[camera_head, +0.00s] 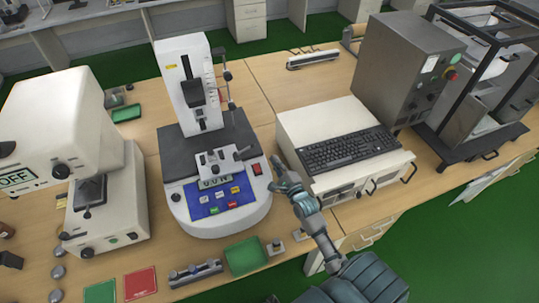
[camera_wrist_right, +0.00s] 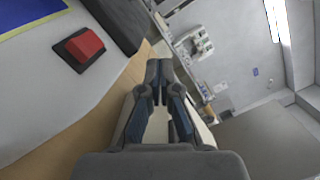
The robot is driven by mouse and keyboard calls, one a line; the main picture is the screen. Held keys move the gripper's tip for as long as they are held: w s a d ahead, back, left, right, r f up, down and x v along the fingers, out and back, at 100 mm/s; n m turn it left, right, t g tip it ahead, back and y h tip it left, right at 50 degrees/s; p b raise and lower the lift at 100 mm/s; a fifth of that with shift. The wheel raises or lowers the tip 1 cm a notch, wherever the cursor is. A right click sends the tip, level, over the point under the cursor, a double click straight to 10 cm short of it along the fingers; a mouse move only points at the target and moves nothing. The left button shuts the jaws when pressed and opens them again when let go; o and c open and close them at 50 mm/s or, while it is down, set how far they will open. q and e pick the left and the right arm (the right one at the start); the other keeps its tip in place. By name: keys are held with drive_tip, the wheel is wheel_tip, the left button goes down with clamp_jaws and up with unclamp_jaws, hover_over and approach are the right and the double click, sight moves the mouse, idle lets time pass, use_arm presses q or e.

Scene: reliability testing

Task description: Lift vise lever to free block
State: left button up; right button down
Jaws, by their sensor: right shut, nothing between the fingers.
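A white testing machine (camera_head: 197,95) stands on the wooden bench left of centre. On its dark platform sits a small light-grey vise (camera_head: 221,160). A short dark lever (camera_head: 243,152) sticks out at the vise's right side. I cannot make out a separate block in the vise. My right gripper (camera_head: 281,176) is just right of the machine's round front base, apart from the lever. In the right wrist view its fingers (camera_wrist_right: 160,75) are together with nothing between them. The vise and lever are not visible in that view. My left gripper is not in view.
A red switch (camera_head: 257,169) is on the machine's base and shows in the right wrist view (camera_wrist_right: 85,45). A keyboard (camera_head: 345,149) lies on a white case right of my gripper. Another white machine (camera_head: 55,130) stands at left. Green tray (camera_head: 245,256) lies in front.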

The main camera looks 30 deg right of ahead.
sight(245, 150)
drive_tip(key=w, duration=0.2)
drive_tip(key=w+a+r+p, duration=0.1)
drive_tip(key=w, duration=0.2)
drive_tip(key=w+r, duration=0.1)
drive_tip(key=w, duration=0.1)
drive_tip(key=shift+w+a, duration=0.15)
drive_tip(key=shift+w, duration=0.05)
drive_tip(key=shift+s+a+r, duration=0.15)
drive_tip(key=shift+s+a, duration=0.05)
drive_tip(key=shift+a, duration=0.05)
drive_tip(key=shift+a+r+p, duration=0.1)
drive_tip(key=shift+a+p, duration=0.15)
drive_tip(key=shift+p, duration=0.05)
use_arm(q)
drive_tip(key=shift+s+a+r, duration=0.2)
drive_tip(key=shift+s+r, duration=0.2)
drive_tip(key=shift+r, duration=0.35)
use_arm(e)
drive_tip(key=shift+a, duration=0.25)
